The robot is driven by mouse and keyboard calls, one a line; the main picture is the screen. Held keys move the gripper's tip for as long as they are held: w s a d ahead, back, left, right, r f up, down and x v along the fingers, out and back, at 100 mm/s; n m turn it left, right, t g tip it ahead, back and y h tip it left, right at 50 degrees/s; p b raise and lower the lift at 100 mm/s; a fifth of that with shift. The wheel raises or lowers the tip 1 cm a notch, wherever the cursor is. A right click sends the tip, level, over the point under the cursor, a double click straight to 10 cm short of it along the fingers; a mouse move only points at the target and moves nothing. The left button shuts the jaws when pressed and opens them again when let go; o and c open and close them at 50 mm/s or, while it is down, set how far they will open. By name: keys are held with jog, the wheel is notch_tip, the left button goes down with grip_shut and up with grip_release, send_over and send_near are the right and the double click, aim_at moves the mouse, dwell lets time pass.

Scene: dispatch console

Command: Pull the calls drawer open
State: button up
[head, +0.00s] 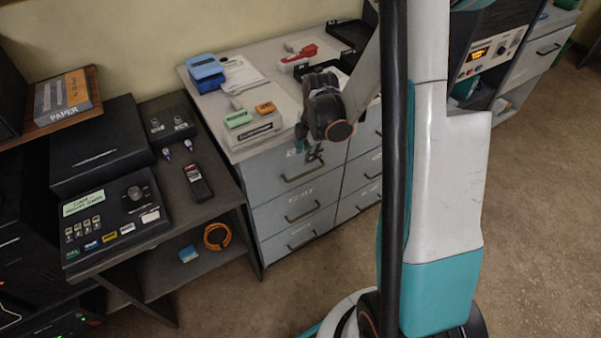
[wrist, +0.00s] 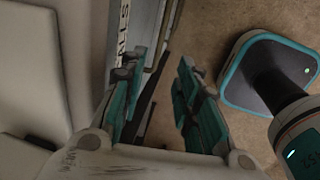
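The calls drawer (head: 268,180) is the top left drawer of the grey cabinet and looks shut. Its dark bar handle (head: 300,174) is near my gripper (head: 314,156), which points down in front of the drawer's upper part. In the wrist view the drawer's label (wrist: 123,35) reads "ALLS", its start cut off. My gripper (wrist: 157,72) is open there, with two teal and grey fingers apart. The dark handle (wrist: 155,92) shows between the fingers in the picture, closer to the left one. I cannot tell whether a finger touches it.
The cabinet top (head: 213,124) holds green and orange items, a blue box (head: 205,72) and a red stapler-like item (head: 298,59). A dark desk with a console (head: 112,212) stands to the left. More drawers lie below and to the right.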

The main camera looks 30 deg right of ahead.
aim_at(303, 174)
jog(key=f+b, duration=0.1)
jog(key=f, duration=0.2)
jog(key=w+f+b, duration=0.1)
jog(key=f, duration=0.3)
jog(key=w+f+b, duration=0.1)
jog(key=f+b, duration=0.1)
jog(key=f, duration=0.2)
jog(key=shift+f, duration=0.15)
grip_shut()
